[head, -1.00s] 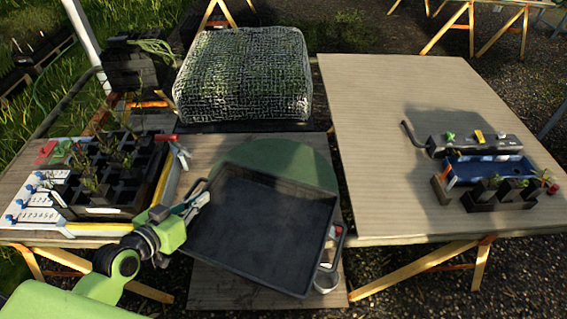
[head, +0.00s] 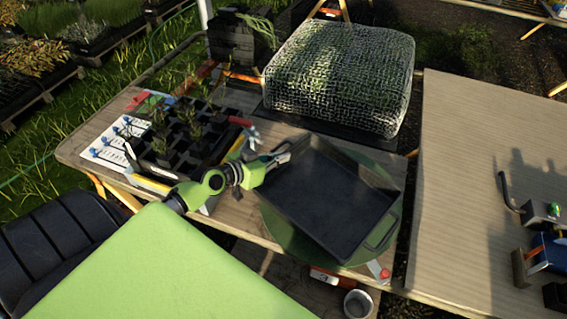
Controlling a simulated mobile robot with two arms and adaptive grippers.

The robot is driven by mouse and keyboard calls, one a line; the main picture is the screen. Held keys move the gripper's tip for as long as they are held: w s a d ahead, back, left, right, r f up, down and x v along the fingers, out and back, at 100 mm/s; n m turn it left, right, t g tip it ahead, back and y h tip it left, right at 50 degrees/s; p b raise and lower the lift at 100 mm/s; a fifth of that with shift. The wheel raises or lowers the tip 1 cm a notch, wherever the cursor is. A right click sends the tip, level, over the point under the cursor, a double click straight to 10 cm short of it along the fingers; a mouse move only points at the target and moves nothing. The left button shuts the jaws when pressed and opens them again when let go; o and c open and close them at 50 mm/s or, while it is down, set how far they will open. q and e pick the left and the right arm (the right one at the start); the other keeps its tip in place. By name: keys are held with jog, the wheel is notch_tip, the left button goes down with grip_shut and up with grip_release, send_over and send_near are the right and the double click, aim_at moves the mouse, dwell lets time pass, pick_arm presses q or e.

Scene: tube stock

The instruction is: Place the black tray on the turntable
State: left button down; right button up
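The black tray (head: 325,195) is an empty, shallow rectangular tray, turned at an angle over the green round turntable (head: 285,236). Green disc shows along the tray's front left side and at its back right; the tray hides the middle. I cannot tell whether the tray rests on the disc or hangs just above it. My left gripper (head: 281,156) is at the handle on the tray's left side and looks shut on it. A second handle on the tray's right side is free. My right gripper is not in view.
A mesh-covered block (head: 340,78) stands behind the turntable. A metal cup (head: 357,304) is at the lower front. The right-hand table (head: 470,180) has wide clear space.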

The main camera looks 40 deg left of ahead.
pick_arm(q)
jog(key=w+f, duration=0.1)
jog(key=w+a+f+b, duration=0.1)
jog(key=f, duration=0.1)
jog(key=w+a+f+b, duration=0.1)
jog(key=f, duration=0.1)
jog(key=shift+w+f, duration=0.15)
jog(key=shift+w, duration=0.05)
jog(key=shift+w+a+f+b, duration=0.1)
jog(key=shift+f+b, duration=0.45)
jog(key=shift+f, duration=1.1)
jog(key=c, duration=2.3)
grip_release()
jog(key=shift+b+v, duration=1)
jog(key=shift+v, duration=5.1)
